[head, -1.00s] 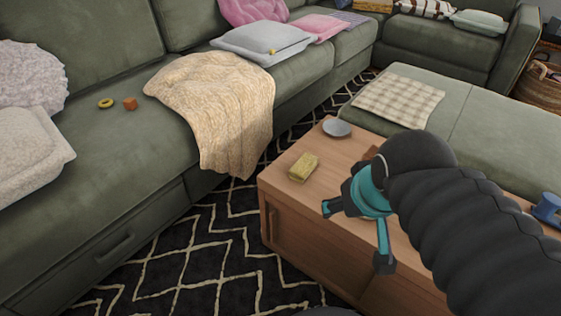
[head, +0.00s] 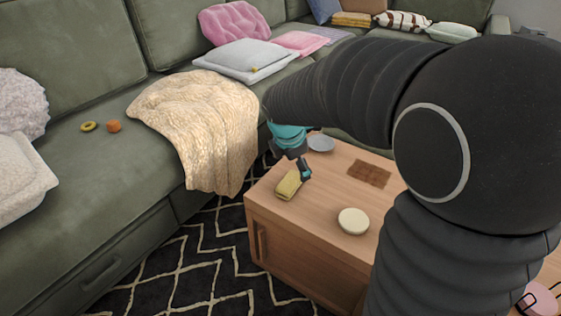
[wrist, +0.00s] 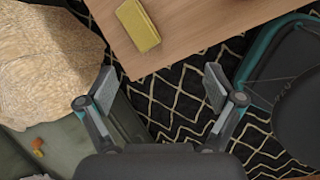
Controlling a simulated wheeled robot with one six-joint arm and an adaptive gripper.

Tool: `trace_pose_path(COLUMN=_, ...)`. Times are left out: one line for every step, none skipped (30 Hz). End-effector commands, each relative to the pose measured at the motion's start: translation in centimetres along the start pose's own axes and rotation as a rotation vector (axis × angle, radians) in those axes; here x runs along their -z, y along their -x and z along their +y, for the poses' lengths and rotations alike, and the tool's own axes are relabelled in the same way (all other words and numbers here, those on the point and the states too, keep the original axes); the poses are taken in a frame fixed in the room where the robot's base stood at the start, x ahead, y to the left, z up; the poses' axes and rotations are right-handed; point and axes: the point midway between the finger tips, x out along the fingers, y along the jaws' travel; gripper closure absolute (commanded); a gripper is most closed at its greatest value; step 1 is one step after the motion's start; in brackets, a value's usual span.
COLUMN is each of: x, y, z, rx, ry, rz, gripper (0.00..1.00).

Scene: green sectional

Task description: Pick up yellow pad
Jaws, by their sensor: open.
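The yellow pad (head: 289,184) lies flat near the left corner of the wooden table (head: 310,232). In the wrist view the pad (wrist: 138,26) is at the top, beyond my fingertips and a little left of the midline between them. My gripper (wrist: 160,88) is open with nothing between its fingers. In the head view my gripper (head: 290,165) is over the far left part of the table, with a finger overlapping the pad's upper edge in the picture. The pad's far end is partly hidden there. I cannot tell the exact height gap.
A grey dish (head: 320,143), a brown slab (head: 369,173) and a cream disc (head: 353,221) are on the table. A beige blanket (head: 205,125) hangs off the green sofa (head: 160,215). Patterned rug (head: 215,250) shows between sofa and table.

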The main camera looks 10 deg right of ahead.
Motion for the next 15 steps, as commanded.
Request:
trace_pose_path(x=0.3, y=-1.3, z=1.0, rx=0.012, ry=0.093, rz=-0.005, gripper=0.08)
trace_pose_path(x=0.5, y=-1.9, z=1.5, rx=0.016, ry=0.151, rz=-0.008, gripper=0.08)
trace_pose_path(x=0.7, y=-2.7, z=2.2, rx=0.022, ry=0.223, rz=-0.012, gripper=0.08)
trace_pose_path(x=0.8, y=-3.3, z=2.6, rx=0.026, ry=0.275, rz=-0.014, gripper=0.08)
trace_pose_path(x=1.0, y=-3.8, z=3.0, rx=0.03, ry=0.323, rz=-0.016, gripper=0.08)
trace_pose_path(x=1.2, y=-4.5, z=3.5, rx=0.034, ry=0.38, rz=-0.018, gripper=0.08)
trace_pose_path(x=1.3, y=-4.9, z=3.8, rx=0.036, ry=0.419, rz=-0.02, gripper=0.08)
trace_pose_path(x=1.4, y=-5.3, z=4.1, rx=0.038, ry=0.454, rz=-0.022, gripper=0.08)
trace_pose_path(x=1.6, y=-5.8, z=4.4, rx=0.041, ry=0.493, rz=-0.023, gripper=0.08)
trace_pose_path(x=1.6, y=-6.1, z=4.6, rx=0.043, ry=0.519, rz=-0.023, gripper=0.08)
trace_pose_path(x=1.7, y=-6.3, z=4.7, rx=0.045, ry=0.539, rz=-0.024, gripper=0.08)
trace_pose_path(x=1.8, y=-6.6, z=4.9, rx=0.046, ry=0.561, rz=-0.025, gripper=0.08)
trace_pose_path(x=1.8, y=-6.8, z=5.0, rx=0.047, ry=0.573, rz=-0.025, gripper=0.08)
trace_pose_path(x=1.9, y=-7.0, z=5.0, rx=0.048, ry=0.583, rz=-0.026, gripper=0.08)
trace_pose_path(x=1.9, y=-7.5, z=5.0, rx=0.049, ry=0.591, rz=-0.026, gripper=0.08)
